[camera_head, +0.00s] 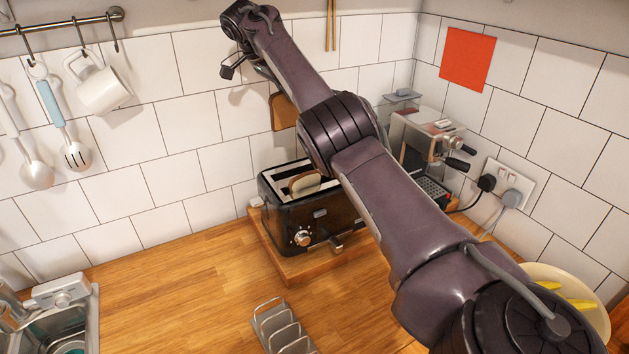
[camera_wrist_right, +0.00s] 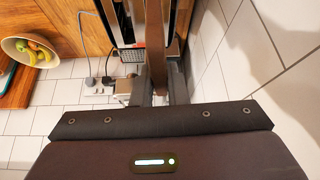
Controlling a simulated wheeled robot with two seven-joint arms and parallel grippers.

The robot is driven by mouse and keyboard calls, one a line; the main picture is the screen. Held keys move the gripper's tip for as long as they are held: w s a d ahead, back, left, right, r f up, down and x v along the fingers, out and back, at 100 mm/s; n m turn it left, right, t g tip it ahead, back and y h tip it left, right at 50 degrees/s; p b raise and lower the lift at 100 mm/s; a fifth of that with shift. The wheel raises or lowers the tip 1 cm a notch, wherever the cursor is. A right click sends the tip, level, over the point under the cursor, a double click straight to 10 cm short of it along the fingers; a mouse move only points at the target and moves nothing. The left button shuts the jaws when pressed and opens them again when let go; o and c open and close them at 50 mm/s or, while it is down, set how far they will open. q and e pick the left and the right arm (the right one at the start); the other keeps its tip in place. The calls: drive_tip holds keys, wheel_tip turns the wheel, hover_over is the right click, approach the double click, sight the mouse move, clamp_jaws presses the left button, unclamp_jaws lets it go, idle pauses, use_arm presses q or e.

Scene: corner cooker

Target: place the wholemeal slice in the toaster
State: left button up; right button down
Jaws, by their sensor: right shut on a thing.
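The black toaster (camera_head: 310,222) stands on a wooden board, with its slots facing up. A pale slice with a brown crust (camera_head: 305,184) stands partly out of one slot. The brown wholemeal slice (camera_head: 283,112) shows above and behind the toaster, partly covered by my right arm. In the right wrist view the wholemeal slice (camera_wrist_right: 156,45) is a narrow brown strip, seen edge-on. My right gripper (camera_wrist_right: 156,90) is shut on it. The fingers are hidden by my arm in the head view. The slice appears clear of the toaster. My left gripper is out of view.
A metal toast rack (camera_head: 283,328) stands on the counter in front of the toaster. A coffee machine (camera_head: 425,150) is to the right, with plugged sockets (camera_head: 509,182) beside it. A fruit bowl (camera_head: 594,310) is at lower right. Tiled walls close off the back.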

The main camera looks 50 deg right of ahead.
drive_tip(key=shift+s+d+r+m, duration=0.25)
drive_tip(key=shift+s+m, duration=0.1)
drive_tip(key=shift+m, duration=0.05)
drive_tip(key=shift+f, duration=0.3)
wheel_tip(320, 180, down, 19)
drive_tip(key=p, duration=0.4)
drive_tip(key=shift+f, duration=0.2)
